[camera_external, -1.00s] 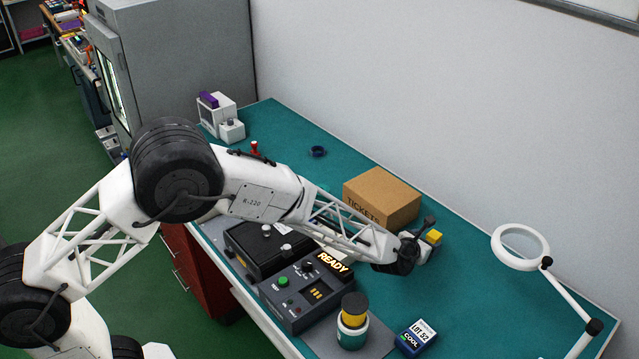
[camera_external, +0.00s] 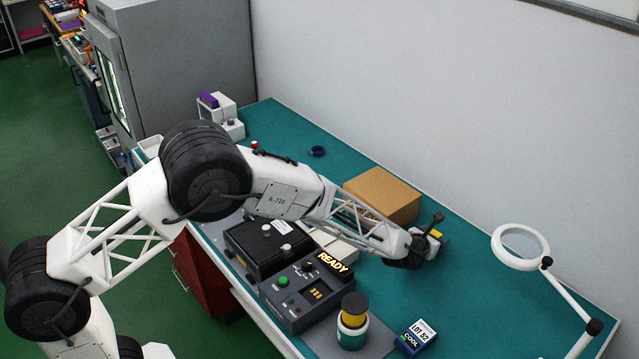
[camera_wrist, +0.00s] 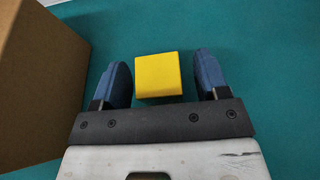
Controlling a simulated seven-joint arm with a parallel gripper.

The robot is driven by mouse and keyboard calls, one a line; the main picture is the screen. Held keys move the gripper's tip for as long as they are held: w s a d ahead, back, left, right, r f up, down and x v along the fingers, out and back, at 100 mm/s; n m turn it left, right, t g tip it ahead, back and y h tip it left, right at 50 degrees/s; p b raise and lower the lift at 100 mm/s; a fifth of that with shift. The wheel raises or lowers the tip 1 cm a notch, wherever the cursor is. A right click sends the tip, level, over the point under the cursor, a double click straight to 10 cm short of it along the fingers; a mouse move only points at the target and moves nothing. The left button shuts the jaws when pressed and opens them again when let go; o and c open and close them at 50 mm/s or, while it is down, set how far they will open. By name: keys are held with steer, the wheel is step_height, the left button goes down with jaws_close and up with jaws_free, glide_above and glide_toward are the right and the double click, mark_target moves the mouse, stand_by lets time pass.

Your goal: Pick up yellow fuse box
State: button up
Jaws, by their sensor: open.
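The yellow fuse box (camera_wrist: 158,75) is a small yellow block on the teal bench. In the wrist view it sits between the two blue fingers of my gripper (camera_wrist: 160,80), with a gap on each side. The left gap is narrower than the right one. My gripper is open and empty. In the external view, a bit of the yellow fuse box (camera_external: 435,233) shows by my gripper (camera_external: 436,244), which partly hides it.
A brown cardboard box (camera_external: 383,194) stands close to the left of my gripper; it also fills the left of the wrist view (camera_wrist: 35,80). A blue-and-white LOT 52 box (camera_external: 416,338), a control unit reading READY (camera_external: 308,293) and a magnifier lamp (camera_external: 520,248) stand around.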

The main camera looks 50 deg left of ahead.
mark_target(435, 234)
stand_by(0.4)
steer(key=c, duration=1)
steer(key=shift+r, duration=0.1)
steer(key=shift+r, duration=4.9)
